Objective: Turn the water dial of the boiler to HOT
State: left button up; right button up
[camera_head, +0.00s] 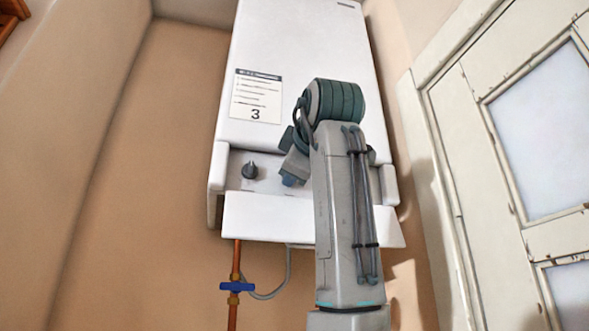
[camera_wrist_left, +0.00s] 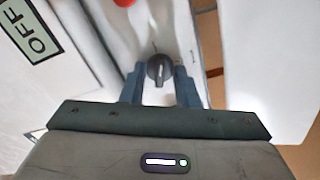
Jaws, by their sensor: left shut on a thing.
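The white boiler (camera_head: 300,70) hangs on the wall with its lower control panel exposed. A dark dial (camera_head: 250,171) shows at the left of that panel, clear of my arm. My left gripper (camera_head: 290,178) is at the panel to the right of that dial, and my arm hides what it holds in the head view. In the left wrist view, my left gripper (camera_wrist_left: 160,82) has its two fingers on either side of a dark dial (camera_wrist_left: 159,69) with a pale pointer line, and is shut on it. I cannot read marks around this dial. My right gripper is not in view.
A display reading OFF (camera_wrist_left: 29,32) and a red part (camera_wrist_left: 124,3) show in the left wrist view. A white flap (camera_head: 285,218) hangs below the panel. A copper pipe with a blue valve handle (camera_head: 237,287) runs below. A paned door (camera_head: 535,130) stands right.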

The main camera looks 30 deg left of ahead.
pick_arm(q)
jog(key=m, duration=0.3)
jog(key=shift+f+m, duration=0.1)
jog(key=shift+m, duration=0.3)
jog(key=m+b, duration=0.1)
jog(key=m, duration=0.2)
jog(key=shift+m, duration=0.3)
jog(key=m, duration=0.4)
jog(key=shift+b, duration=0.4)
jog(key=shift+m, duration=0.8)
jog(key=o, duration=1)
